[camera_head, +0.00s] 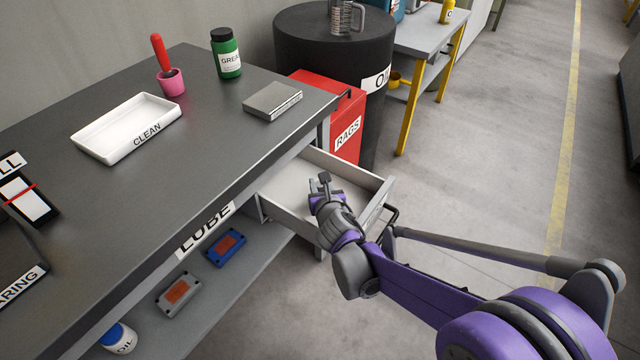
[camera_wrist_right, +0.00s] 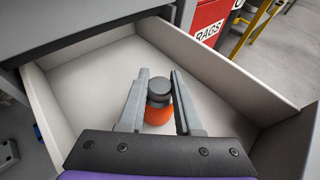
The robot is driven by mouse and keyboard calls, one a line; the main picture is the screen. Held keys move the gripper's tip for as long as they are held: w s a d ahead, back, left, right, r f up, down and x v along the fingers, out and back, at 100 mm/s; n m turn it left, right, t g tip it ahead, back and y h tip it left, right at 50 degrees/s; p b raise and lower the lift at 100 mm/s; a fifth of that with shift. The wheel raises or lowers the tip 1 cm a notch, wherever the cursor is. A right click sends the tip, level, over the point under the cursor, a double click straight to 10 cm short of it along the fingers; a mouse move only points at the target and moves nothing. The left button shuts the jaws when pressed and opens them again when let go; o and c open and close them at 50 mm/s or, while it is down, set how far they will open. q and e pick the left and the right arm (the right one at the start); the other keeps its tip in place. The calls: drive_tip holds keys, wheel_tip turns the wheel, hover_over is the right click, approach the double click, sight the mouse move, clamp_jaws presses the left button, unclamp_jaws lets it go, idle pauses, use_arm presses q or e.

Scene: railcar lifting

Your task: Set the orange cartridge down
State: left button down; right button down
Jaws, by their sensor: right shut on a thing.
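The orange cartridge (camera_wrist_right: 158,113), with a dark round cap, shows in the wrist view between the fingers of my right gripper (camera_wrist_right: 160,80). The gripper is shut on it. Both are over the inside of the open pale drawer (camera_wrist_right: 85,80); I cannot tell whether the cartridge touches the drawer floor. In the head view my right gripper (camera_head: 321,186) reaches into the drawer (camera_head: 287,190) under the workbench, and the cartridge is hidden there. The drawer floor around it looks bare. My left gripper is not in view.
The dark workbench (camera_head: 200,135) overhangs the drawer's left side. A red RAGS bin (camera_head: 346,125) and a dark OIL drum (camera_head: 335,50) stand behind it. Below, a LUBE shelf (camera_head: 222,275) holds a blue box (camera_head: 226,249) and a grey box (camera_head: 178,294). Floor to the right is clear.

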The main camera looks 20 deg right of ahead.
drive_tip(key=shift+f, duration=0.2)
drive_tip(key=c, duration=0.6)
unclamp_jaws()
drive_tip(key=shift+r, duration=0.2)
drive_tip(key=shift+s+r, duration=0.15)
drive_tip(key=shift+s, duration=0.05)
drive_tip(key=p+v, duration=0.3)
drive_tip(key=v, duration=0.8)
drive_tip(key=shift+s, duration=0.3)
drive_tip(key=shift+a, duration=0.1)
